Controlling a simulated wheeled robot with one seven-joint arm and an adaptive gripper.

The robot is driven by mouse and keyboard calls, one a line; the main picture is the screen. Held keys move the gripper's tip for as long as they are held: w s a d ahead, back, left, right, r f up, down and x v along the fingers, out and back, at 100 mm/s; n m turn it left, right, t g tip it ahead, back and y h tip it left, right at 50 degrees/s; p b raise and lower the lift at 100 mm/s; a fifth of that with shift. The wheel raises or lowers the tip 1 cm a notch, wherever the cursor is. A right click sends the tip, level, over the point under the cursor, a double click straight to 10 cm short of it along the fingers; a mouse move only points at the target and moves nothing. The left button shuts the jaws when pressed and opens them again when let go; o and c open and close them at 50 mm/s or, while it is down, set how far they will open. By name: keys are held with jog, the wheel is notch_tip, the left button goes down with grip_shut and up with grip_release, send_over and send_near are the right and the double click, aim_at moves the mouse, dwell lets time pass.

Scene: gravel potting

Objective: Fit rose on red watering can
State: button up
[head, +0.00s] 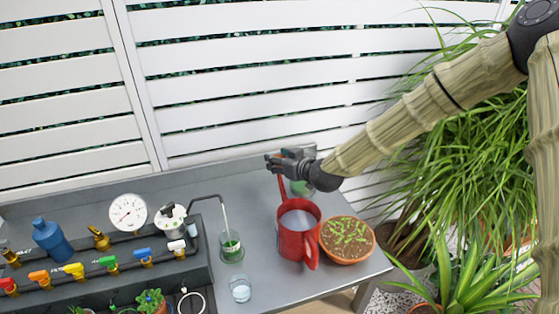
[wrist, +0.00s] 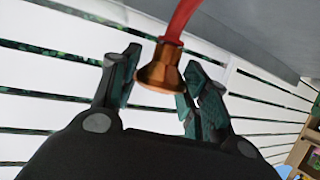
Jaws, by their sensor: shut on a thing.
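The red watering can (head: 290,243) stands on the grey bench with its handle towards the front right. Its red spout (head: 281,187) rises at the back left towards my gripper (head: 277,160). In the wrist view, the copper-coloured rose (wrist: 160,70) sits between the two teal-padded fingers of my gripper (wrist: 159,82), which is shut on it. The narrow neck of the rose meets the end of the red spout (wrist: 183,18). I cannot tell how firmly the two are seated. In the head view, the rose is mostly hidden by my fingers.
A terracotta bowl of seedlings (head: 347,239) stands right of the can, close to its handle. A glass of green liquid (head: 231,247) and a clear glass (head: 240,290) stand left. A pipe rack with coloured valves (head: 110,277) fills the bench's left. A slatted white fence (head: 250,90) stands behind.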

jog(key=o, duration=1.6)
jog(key=shift+r+p, duration=1.9)
jog(key=shift+r, duration=2.15)
jog(key=shift+c, duration=0.2)
grip_shut()
jog(key=shift+f+b, duration=1.6)
jog(key=shift+f, duration=0.7)
